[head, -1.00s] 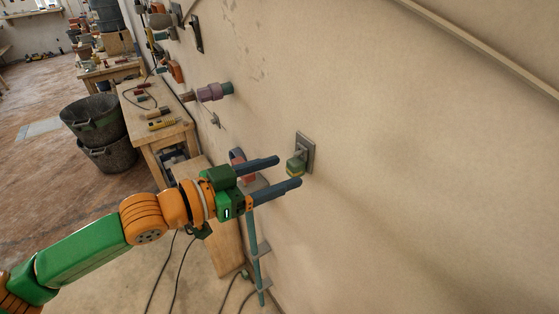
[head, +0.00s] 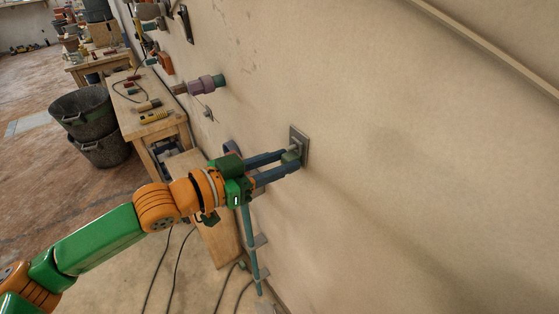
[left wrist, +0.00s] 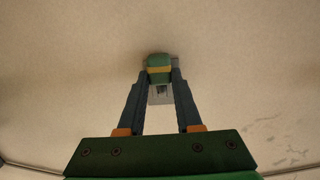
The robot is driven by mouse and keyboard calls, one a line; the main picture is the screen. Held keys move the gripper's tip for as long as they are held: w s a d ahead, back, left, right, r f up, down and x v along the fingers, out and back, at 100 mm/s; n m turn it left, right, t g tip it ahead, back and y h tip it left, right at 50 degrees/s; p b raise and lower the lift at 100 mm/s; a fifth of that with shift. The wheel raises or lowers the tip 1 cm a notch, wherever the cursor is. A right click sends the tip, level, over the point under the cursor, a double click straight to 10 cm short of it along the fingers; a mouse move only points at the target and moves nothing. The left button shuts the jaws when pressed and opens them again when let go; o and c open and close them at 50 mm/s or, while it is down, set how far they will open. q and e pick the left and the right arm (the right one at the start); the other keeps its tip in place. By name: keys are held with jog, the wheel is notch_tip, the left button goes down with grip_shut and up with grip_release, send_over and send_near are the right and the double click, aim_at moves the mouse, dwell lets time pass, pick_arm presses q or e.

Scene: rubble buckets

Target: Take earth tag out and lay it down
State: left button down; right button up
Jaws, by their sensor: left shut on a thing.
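The earth tag (left wrist: 159,68) is a small green block with a yellow band in the left wrist view. In the head view it (head: 290,157) is mostly hidden between the fingers. It sits at a grey wall plate (head: 301,146), which also shows behind it in the left wrist view (left wrist: 160,97). My left gripper (head: 291,159) is shut on the tag, with one dark finger on each side of it in the left wrist view (left wrist: 159,77). The tag is still at the plate; its seating there is hidden. My right gripper is not in view.
A purple fitting (head: 207,85) juts from the wall to the left. A wooden workbench (head: 153,124) with tools stands along the wall, with black buckets (head: 88,115) beside it. A teal pipe (head: 252,240) runs below my arm. The wall to the right is bare.

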pick_arm(q)
jog(key=shift+s+a, duration=0.1)
jog(key=shift+a, duration=0.1)
jog(key=shift+s+a+p, duration=0.3)
jog(key=shift+a, duration=0.3)
jog(key=shift+s+a, duration=0.2)
jog(key=shift+s, duration=0.05)
jog(key=shift+s+a, duration=0.15)
jog(key=shift+a, duration=0.05)
jog(key=shift+v, duration=1.15)
jog(key=shift+f, duration=0.25)
